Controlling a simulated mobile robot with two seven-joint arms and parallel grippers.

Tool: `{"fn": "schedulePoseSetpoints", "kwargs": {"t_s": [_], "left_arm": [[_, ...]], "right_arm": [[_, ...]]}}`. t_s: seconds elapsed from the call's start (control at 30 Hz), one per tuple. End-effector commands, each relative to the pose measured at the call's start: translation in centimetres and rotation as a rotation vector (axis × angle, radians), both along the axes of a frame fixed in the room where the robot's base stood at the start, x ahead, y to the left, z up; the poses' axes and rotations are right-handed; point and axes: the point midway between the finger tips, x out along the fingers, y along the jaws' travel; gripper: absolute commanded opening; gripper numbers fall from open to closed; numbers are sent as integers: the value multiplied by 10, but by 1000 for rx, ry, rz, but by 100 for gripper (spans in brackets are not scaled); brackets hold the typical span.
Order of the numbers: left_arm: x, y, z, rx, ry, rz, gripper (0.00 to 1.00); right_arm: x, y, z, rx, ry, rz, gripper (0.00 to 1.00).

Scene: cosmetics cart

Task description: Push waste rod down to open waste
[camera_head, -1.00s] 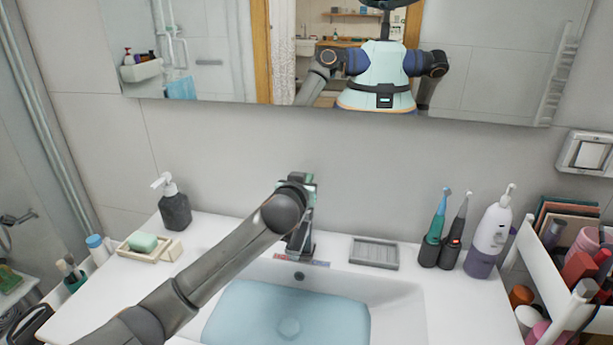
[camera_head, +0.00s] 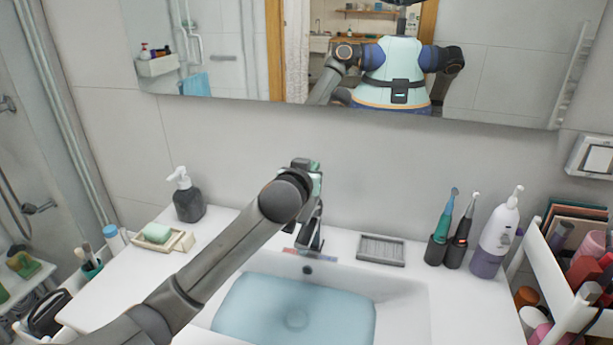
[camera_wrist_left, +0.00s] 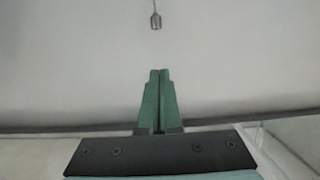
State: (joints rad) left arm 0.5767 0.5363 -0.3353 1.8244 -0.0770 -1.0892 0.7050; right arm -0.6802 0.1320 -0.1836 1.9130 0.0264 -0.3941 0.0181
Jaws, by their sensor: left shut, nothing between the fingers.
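My left gripper (camera_head: 316,182) is above and behind the faucet (camera_head: 314,232) in the head view; my wrist hides most of its fingers. In the left wrist view its green fingers (camera_wrist_left: 157,100) are together, with nothing between them. A small metal knob on a thin stem, likely the waste rod (camera_wrist_left: 156,20), shows beyond the fingertips and apart from them. The rod is not distinct in the head view. The sink (camera_head: 405,305) holds bluish water, and the round waste (camera_head: 296,319) shows under it. My right gripper is in neither view.
A soap dispenser (camera_head: 188,202) and a soap dish (camera_head: 160,239) stand left of the sink. A grey tray (camera_head: 381,250), electric toothbrushes (camera_head: 443,235) and a white-purple bottle (camera_head: 495,240) stand right. A mirror (camera_head: 500,70) hangs behind; a filled white cart (camera_head: 550,290) is at right.

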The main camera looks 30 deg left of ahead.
Motion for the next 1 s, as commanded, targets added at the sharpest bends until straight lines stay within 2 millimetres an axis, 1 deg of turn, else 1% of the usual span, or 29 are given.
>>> {"fn": "schedulePoseSetpoints", "kwargs": {"t_s": [0.03, 0.2, 0.4, 0.53, 1.0], "left_arm": [[-9, -3, 1, 0, -2, -3, 0], [-32, -9, 7, 0, -1, -3, 0], [-49, -13, 12, 0, -1, -1, 0], [-53, -14, 14, 0, 0, 0, 0], [-53, -14, 14, 0, 0, 0, 0]], "right_arm": [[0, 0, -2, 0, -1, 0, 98], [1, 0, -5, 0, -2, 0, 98], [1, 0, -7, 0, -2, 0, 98], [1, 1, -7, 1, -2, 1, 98], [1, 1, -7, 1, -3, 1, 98]]}}
